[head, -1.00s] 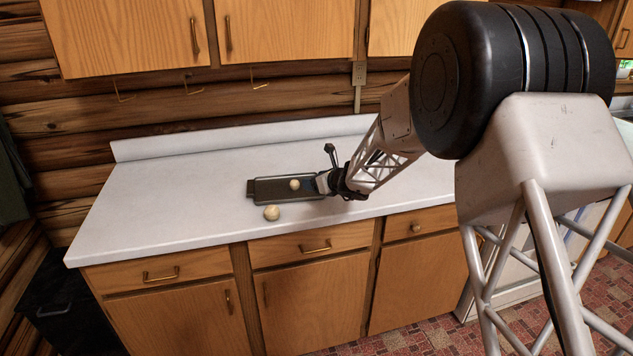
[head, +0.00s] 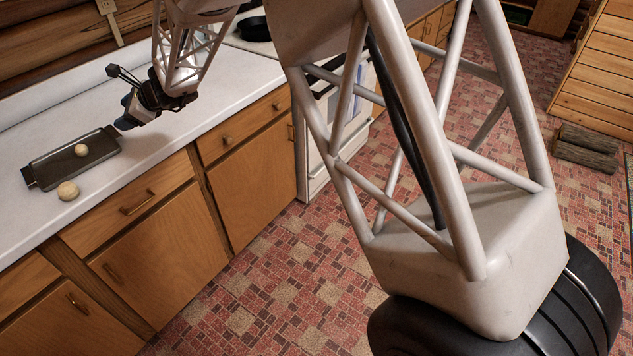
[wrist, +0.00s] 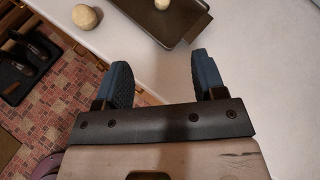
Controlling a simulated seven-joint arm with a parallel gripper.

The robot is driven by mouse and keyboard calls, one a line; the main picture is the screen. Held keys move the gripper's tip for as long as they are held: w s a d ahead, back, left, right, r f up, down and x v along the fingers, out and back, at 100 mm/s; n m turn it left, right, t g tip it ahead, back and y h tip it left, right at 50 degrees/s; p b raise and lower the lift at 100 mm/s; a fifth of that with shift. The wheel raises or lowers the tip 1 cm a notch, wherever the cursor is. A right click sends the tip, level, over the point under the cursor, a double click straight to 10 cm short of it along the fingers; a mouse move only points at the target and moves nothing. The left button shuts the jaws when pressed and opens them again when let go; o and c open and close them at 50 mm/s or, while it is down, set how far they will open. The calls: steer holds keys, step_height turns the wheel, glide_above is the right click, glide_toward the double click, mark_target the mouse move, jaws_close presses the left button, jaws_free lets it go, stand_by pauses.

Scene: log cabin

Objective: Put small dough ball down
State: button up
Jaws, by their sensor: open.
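The small dough ball (head: 81,150) rests on the dark rectangular tray (head: 45,171) on the white counter. A larger dough ball (head: 68,190) sits on the counter just outside the tray's front edge. In the wrist view the small ball (wrist: 162,4) is at the top edge, partly cut off, on the tray (wrist: 140,22), and the larger ball (wrist: 84,16) is left of the tray. My gripper (head: 122,124) is just right of the tray's right end. Its blue fingers (wrist: 160,75) are apart with nothing between them.
The counter (head: 215,80) is clear to the right of my gripper. A dark pan (head: 252,27) is on the stove beyond it. Wooden drawers and cabinets (head: 140,200) are below the counter edge. Cut logs (head: 590,145) lie on the tiled floor at the right.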

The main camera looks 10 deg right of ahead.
steer(key=s+d+r+n+h, duration=0.25)
steer(key=s+d, duration=0.35)
steer(key=d, duration=0.4)
steer(key=s+d+r+n+h, duration=0.1)
steer(key=s+d+r+n, duration=0.4)
steer(key=d, duration=0.5)
steer(key=s+d+r+n+h, duration=0.1)
steer(key=s+d+r+n, duration=0.1)
steer(key=s+d, duration=0.65)
steer(key=s+d+f+n+h, duration=0.3)
steer(key=s+d+n+h, duration=0.4)
steer(key=s+d, duration=1.6)
steer(key=d+h, duration=0.1)
steer(key=d, duration=0.1)
steer(key=shift+s+d, duration=0.35)
steer(key=shift+d, duration=0.05)
